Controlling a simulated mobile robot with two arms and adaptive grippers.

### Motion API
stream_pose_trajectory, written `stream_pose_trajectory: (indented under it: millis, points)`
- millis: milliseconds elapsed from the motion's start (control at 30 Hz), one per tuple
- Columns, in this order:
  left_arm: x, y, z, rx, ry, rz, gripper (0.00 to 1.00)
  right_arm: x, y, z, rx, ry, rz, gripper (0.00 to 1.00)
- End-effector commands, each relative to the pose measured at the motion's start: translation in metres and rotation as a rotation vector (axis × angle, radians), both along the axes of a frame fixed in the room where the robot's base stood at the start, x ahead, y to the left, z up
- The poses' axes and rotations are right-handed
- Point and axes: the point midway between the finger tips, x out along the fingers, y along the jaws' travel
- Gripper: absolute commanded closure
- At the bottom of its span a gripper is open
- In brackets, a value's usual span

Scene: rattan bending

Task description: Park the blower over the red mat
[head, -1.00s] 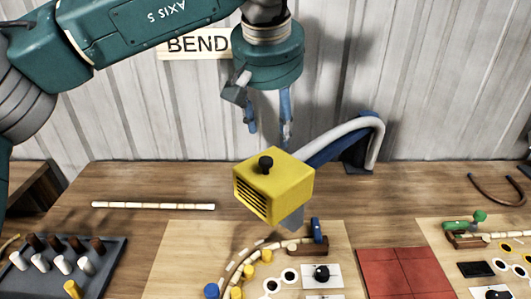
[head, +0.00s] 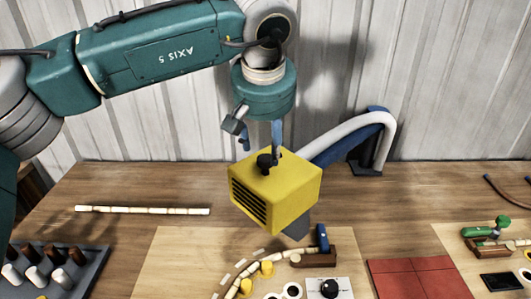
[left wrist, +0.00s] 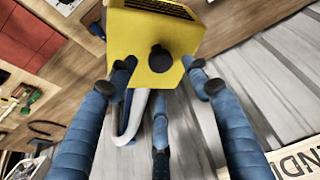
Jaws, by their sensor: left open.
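The blower is a yellow box (head: 285,190) with a black knob (head: 266,163) on top, dark vents on its front and a grey nozzle below. It hangs above the bench on a white and blue arm. The red mat (head: 415,281) lies on the bench to the blower's right. My left gripper (head: 262,148) is just above the blower, its blue fingers pointing down around the knob. In the left wrist view the gripper (left wrist: 158,85) is open, with the knob (left wrist: 160,58) between its fingers. I cannot tell whether any finger touches it. My right gripper is out of view.
A pale board (head: 185,265) with a curved rattan strip and pegs lies below the blower. A grey peg tray (head: 85,285) is at the left. A straight rattan stick (head: 142,210) lies at the back left. The blower's stand (head: 370,150) is by the wall.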

Motion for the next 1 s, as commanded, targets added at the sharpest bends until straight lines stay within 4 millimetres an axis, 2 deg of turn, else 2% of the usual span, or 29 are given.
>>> stream_pose_trajectory:
  millis: [133, 300, 700, 933, 1000]
  points:
    - [0.01, 0.0, -0.024, 0.001, 0.004, 0.0, 0.5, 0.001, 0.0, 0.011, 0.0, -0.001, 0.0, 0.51]
    - [0.018, 0.0, -0.043, 0.001, 0.002, 0.001, 0.5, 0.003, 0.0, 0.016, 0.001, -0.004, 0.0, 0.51]
    - [0.021, -0.001, -0.052, -0.001, -0.001, 0.001, 0.5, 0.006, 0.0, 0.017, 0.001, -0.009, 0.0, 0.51]
    - [0.021, -0.001, -0.051, -0.001, -0.001, 0.001, 0.96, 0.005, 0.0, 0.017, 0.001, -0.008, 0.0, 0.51]
    - [0.021, -0.001, -0.051, -0.001, -0.001, 0.001, 1.0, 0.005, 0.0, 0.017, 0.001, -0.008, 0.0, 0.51]
